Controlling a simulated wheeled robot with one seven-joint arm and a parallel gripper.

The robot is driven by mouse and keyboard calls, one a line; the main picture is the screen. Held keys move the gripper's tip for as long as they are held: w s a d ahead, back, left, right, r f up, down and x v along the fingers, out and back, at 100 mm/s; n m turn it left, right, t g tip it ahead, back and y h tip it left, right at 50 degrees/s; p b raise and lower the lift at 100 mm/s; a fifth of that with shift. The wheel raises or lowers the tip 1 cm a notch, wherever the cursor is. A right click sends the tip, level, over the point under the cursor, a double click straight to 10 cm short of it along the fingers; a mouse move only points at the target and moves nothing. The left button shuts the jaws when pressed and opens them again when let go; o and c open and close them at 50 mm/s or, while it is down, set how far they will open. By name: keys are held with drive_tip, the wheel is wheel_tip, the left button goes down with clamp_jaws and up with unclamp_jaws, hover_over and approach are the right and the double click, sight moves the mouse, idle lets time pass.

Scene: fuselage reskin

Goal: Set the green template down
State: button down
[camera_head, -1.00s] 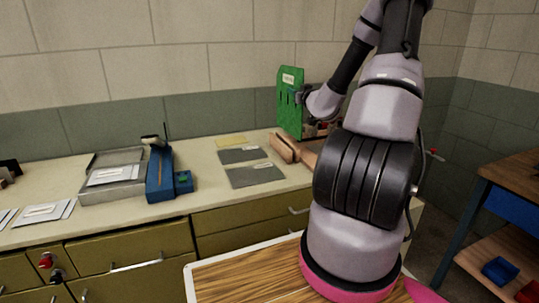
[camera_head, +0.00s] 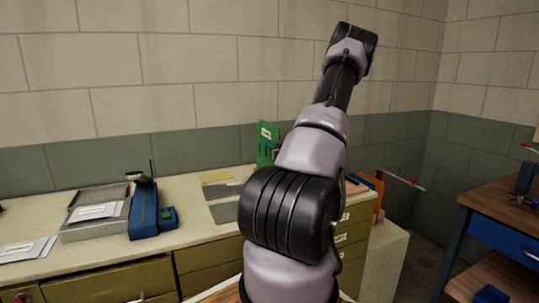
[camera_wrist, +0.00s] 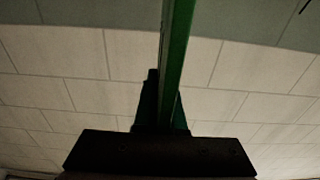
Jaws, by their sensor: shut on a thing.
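The green template (camera_head: 265,146) stands upright above the back of the counter in the head view, with a white label near its top. My arm hides its right side and lower part. In the wrist view the template (camera_wrist: 178,50) shows edge-on as a green strip running up from between the fingers. My gripper (camera_wrist: 163,100) is shut on it. In the head view my gripper is mostly hidden behind my arm. I cannot tell whether the template's lower edge touches anything.
Grey sheets (camera_head: 224,211) and a yellow sheet (camera_head: 217,177) lie on the counter (camera_head: 188,215), left of the template. A blue tool (camera_head: 143,209) and a grey tray (camera_head: 95,225) stand further left. An orange item (camera_head: 369,189) is right of my arm. A wooden bench (camera_head: 505,205) stands at the right.

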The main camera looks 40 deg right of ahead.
drive_tip(key=shift+d+f, duration=0.1)
drive_tip(key=shift+f, duration=1.4)
drive_tip(key=c, duration=1)
unclamp_jaws()
